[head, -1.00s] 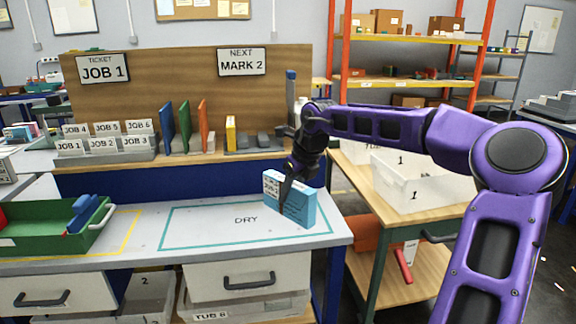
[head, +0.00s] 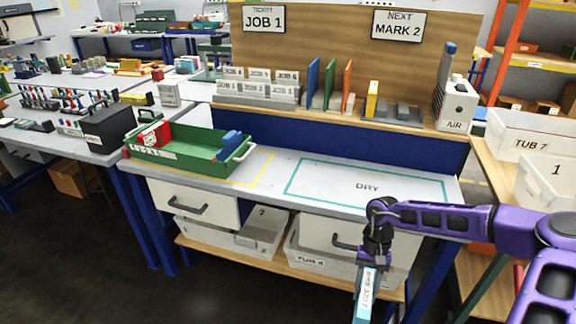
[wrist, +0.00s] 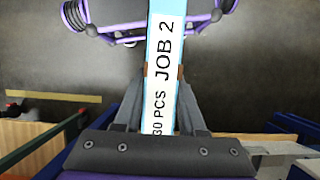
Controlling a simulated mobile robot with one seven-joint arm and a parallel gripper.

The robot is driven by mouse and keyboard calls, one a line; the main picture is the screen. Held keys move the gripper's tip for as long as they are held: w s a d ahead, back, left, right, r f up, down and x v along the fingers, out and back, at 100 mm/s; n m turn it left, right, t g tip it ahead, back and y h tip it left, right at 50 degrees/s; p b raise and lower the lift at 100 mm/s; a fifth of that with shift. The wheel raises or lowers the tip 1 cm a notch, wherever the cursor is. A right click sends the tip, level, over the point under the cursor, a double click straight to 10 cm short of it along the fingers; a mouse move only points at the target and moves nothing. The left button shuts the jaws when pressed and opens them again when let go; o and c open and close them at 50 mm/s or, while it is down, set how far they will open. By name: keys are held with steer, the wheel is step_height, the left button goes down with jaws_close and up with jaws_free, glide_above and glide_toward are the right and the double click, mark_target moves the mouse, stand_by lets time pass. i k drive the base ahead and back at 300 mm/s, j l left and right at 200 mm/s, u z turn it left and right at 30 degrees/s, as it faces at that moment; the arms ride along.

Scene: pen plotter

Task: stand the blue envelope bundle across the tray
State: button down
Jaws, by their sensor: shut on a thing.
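The blue envelope bundle (head: 364,293) is in my gripper (head: 371,264), in front of the bench's front edge and below the level of its top. In the wrist view the bundle (wrist: 153,82) shows edge-on between the two fingers (wrist: 163,75), with a white label reading "30 PCS JOB 2". The gripper is shut on it. The green tray (head: 185,172) stands at the left of the bench, up and to the left of my gripper. A red and white item lies at its left end and a blue item at its right end. The tray's middle is bare.
The "DRY" area (head: 330,184) on the bench is empty. Upright coloured dividers and card racks (head: 257,92) stand on the shelf behind. Drawers (head: 190,203) and tubs are below the bench top. White tubs (head: 520,142) stand at the right.

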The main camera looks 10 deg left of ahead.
mark_target(188, 147)
steer(key=j+z, duration=0.35)
steer(key=j, duration=4.7)
